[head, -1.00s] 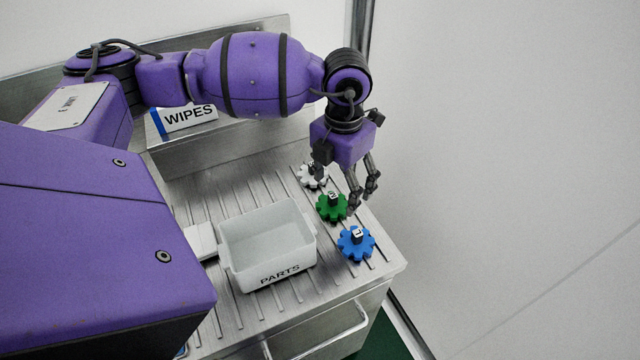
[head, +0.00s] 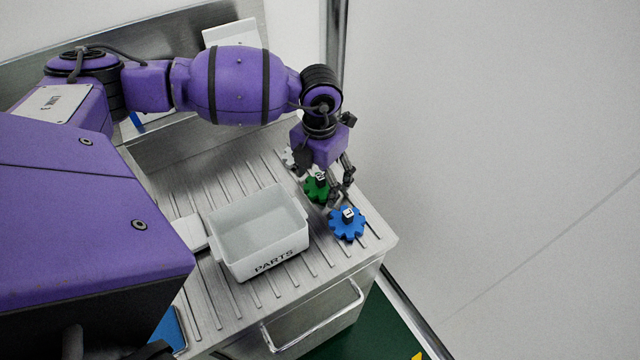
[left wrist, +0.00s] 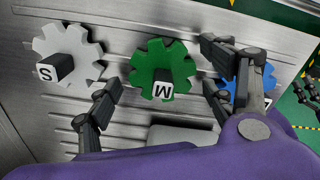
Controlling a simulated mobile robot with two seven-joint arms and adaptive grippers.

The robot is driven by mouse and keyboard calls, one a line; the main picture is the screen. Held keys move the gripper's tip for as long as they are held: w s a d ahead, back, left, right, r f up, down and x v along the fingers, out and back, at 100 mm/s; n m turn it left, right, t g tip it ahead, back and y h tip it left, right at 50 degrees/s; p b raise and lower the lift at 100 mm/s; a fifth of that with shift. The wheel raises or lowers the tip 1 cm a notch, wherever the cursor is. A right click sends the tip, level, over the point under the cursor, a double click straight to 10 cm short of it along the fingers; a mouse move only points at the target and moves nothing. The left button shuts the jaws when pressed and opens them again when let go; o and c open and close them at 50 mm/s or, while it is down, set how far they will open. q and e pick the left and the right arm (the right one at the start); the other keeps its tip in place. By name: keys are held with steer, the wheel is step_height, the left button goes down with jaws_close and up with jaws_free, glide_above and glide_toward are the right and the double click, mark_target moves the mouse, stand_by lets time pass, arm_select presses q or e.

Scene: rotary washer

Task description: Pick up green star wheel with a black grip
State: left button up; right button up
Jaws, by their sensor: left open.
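The green star wheel (head: 314,193) lies on the ribbed steel top between a white and a blue wheel. Its upright black grip has a white end marked M, clear in the left wrist view, where the green wheel (left wrist: 150,58) is near the middle. My left gripper (head: 336,187) is open and empty, above and close to this wheel. In the left wrist view its fingers stand apart on both sides of the green wheel, one at left and two at right. The gripper partly covers the wheel in the head view.
The white wheel (left wrist: 84,48), marked S, is near the left finger. The blue wheel (head: 346,226) lies nearer the front edge, partly behind the right fingers in the wrist view. A white PARTS bin (head: 262,262) stands left of the wheels. A wall is at right.

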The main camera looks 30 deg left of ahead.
arm_select(q)
steer(key=c, duration=1.2)
steer(key=shift+o, duration=0.2)
steer(key=shift+r, duration=0.1)
